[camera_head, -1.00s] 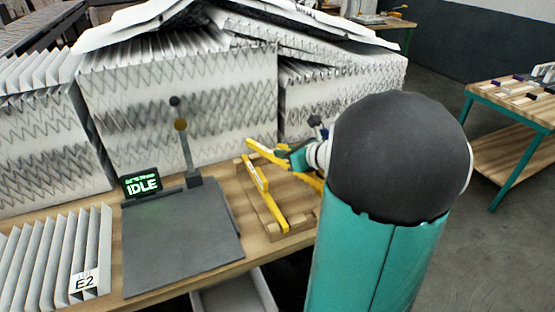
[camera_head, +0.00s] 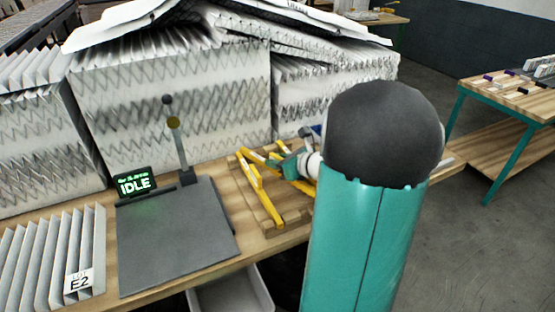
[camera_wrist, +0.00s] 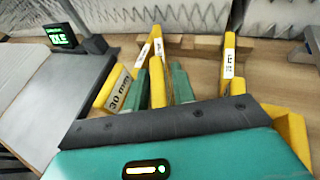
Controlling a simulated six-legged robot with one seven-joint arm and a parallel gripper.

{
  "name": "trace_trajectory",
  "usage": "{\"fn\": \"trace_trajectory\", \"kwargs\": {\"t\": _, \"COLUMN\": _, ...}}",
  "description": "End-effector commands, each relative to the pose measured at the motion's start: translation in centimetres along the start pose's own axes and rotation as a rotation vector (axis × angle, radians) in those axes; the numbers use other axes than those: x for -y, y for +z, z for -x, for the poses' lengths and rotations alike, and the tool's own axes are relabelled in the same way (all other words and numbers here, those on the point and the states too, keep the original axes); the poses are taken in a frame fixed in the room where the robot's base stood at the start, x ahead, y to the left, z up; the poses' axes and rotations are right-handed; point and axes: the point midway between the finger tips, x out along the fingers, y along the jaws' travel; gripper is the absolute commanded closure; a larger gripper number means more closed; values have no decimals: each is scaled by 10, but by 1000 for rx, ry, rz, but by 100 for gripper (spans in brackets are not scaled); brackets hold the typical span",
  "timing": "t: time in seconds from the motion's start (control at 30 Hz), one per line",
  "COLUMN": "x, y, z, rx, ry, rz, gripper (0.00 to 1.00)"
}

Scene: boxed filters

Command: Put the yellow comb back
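My gripper (camera_head: 290,166) is low over the wooden rack (camera_head: 262,214) at the middle of the bench. In the wrist view its two green fingers (camera_wrist: 160,88) stand on either side of a yellow comb (camera_wrist: 157,82), which appears gripped and points away from me. My arm hides part of it in the head view. Another yellow bar (camera_wrist: 112,90), labelled 30 mm, lies left of the fingers. A yellow bar with a white label (camera_wrist: 229,62) stands to the right. I cannot tell whether the held comb touches the rack.
A grey plate (camera_head: 178,240) with a post and a display (camera_head: 136,184) reading IDLE lies left of the rack. A pleated filter (camera_head: 50,255) marked E2 is further left. Large filter blocks (camera_head: 170,100) stand behind. A white bin (camera_head: 232,292) sits below the bench edge.

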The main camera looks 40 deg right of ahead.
Motion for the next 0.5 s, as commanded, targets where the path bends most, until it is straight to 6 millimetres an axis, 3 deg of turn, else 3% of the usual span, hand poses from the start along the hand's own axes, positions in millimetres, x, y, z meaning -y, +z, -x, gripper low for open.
{"fn": "trace_trajectory", "kwargs": {"t": 0.37, "x": 0, "y": 2, "z": 1, "rx": 0, "ry": 0, "rz": 1, "gripper": 66}}
{"fn": "trace_trajectory", "kwargs": {"t": 0.5, "x": 1, "y": 9, "z": 12, "rx": 0, "ry": -3, "rz": 2, "gripper": 66}}
